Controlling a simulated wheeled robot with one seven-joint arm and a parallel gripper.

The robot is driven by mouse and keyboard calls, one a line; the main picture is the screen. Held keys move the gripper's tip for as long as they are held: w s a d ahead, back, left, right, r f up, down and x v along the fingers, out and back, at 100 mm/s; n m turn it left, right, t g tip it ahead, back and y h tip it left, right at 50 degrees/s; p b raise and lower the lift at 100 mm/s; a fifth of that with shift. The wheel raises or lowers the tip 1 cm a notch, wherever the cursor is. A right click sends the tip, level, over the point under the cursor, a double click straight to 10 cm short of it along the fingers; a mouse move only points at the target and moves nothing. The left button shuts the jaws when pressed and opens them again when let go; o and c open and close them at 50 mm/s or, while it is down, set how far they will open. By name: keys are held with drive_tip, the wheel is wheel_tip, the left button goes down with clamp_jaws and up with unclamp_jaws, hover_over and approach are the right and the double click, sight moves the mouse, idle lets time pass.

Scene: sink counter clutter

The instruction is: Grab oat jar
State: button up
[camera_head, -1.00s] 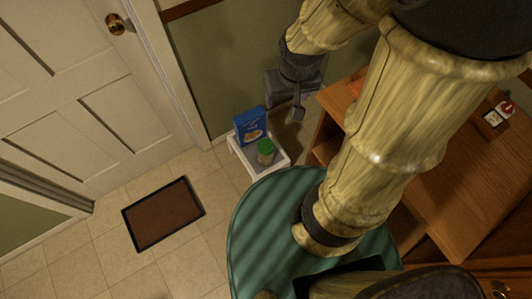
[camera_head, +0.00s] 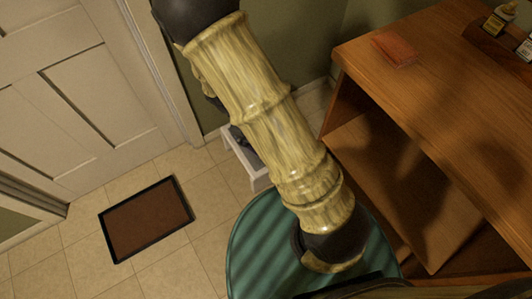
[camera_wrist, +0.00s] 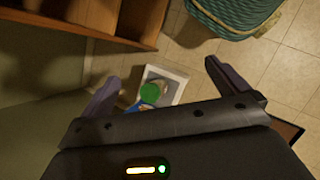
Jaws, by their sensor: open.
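The oat jar (camera_wrist: 151,94) shows its round green lid in the wrist view, seen from above. It stands on a small white stool (camera_wrist: 166,73), with a blue box (camera_wrist: 146,106) close against it in the picture. My gripper (camera_wrist: 162,76) is open and empty, its two dark fingers on either side of the jar in this view. The jar is apart from both fingers, and nearer the left one. In the head view my arm hides the jar and the box; only part of the stool (camera_head: 248,168) shows.
A wooden shelf unit (camera_head: 440,95) stands at the right, close to the stool. A green ribbed round object (camera_head: 255,250) is in front. A brown doormat (camera_head: 146,220) lies on the tiled floor. The white door (camera_head: 70,90) and green wall are behind.

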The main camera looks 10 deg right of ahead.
drive_tip(key=w+a+f+n+t+h+b, duration=0.2)
drive_tip(key=a+f+n+t+h+b, duration=0.1)
drive_tip(key=f+b, duration=0.6)
drive_tip(key=w+a+f+n+t+h+b, duration=0.2)
drive_tip(key=f+n+t+b, duration=0.3)
drive_tip(key=f, duration=1.2)
drive_tip(key=w+a+f+n+t+h+b, duration=0.3)
drive_tip(key=f+n+b, duration=0.4)
drive_tip(key=f+b, duration=0.6)
drive_tip(key=shift+a+f+n+t+h+b, duration=0.3)
drive_tip(key=shift+a+t+h+b, duration=0.15)
drive_tip(key=shift+a+t+h, duration=0.25)
drive_tip(key=b+x, duration=0.6)
drive_tip(key=x, duration=0.6)
drive_tip(key=shift+f, duration=0.2)
drive_tip(key=shift+w+r, duration=0.1)
drive_tip(key=shift+r, duration=0.05)
drive_tip(key=shift+d, duration=0.15)
